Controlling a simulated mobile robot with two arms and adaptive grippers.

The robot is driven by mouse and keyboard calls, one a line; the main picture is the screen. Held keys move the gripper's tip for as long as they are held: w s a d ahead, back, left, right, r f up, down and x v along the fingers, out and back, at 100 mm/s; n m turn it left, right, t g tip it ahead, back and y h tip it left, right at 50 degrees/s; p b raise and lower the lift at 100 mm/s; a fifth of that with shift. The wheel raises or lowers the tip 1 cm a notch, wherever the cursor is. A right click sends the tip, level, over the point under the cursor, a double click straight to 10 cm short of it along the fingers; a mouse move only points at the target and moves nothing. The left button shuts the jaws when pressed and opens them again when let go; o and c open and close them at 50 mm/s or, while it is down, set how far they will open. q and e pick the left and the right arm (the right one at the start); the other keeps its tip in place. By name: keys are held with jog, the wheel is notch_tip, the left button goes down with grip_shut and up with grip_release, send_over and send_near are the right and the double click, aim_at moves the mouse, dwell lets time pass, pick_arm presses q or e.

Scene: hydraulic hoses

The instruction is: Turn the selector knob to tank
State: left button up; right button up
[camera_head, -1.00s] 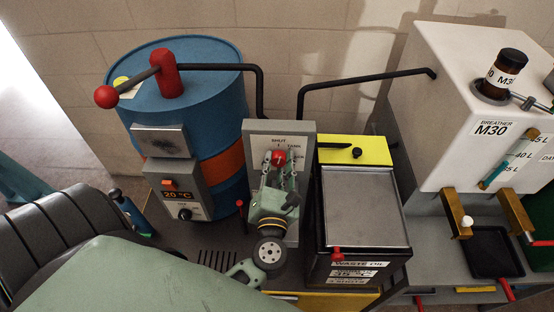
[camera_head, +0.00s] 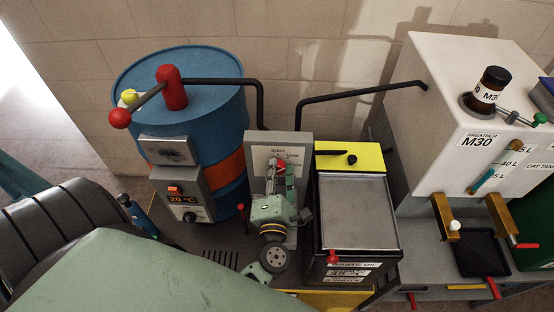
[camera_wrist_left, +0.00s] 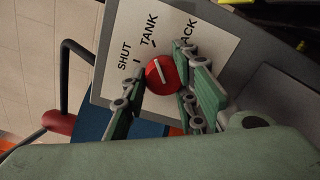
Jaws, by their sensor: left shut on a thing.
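The selector knob (camera_head: 279,167) is red and sits on a grey upright panel with a white label plate (camera_head: 262,155). In the left wrist view the knob (camera_wrist_left: 161,75) carries a white pointer line. The plate there reads SHUT, TANK and a partly covered word ending in ACK. The pointer's upper end leans toward the gap between SHUT and TANK, nearer the TANK mark. My left gripper (camera_head: 277,182) is at the panel; in the wrist view its green fingers (camera_wrist_left: 163,98) lie on both sides of the knob, shut on it. My right gripper is not in view.
A blue drum (camera_head: 215,85) with a red-handled lever stands left of the panel. A waste oil box (camera_head: 355,215) with a grey lid stands close on the right. A white M30 tank (camera_head: 440,110) is further right. Black pipes run behind the panel.

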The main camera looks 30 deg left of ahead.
pick_arm(q)
jog(key=shift+w+a+r, duration=0.1)
jog(key=shift+a+r, duration=0.1)
jog(key=shift+r, duration=0.2)
jog(key=o, duration=1)
jog(key=shift+f, duration=0.1)
jog(key=shift+d, duration=0.1)
jog(key=v, duration=1.2)
jog(key=shift+f, duration=0.1)
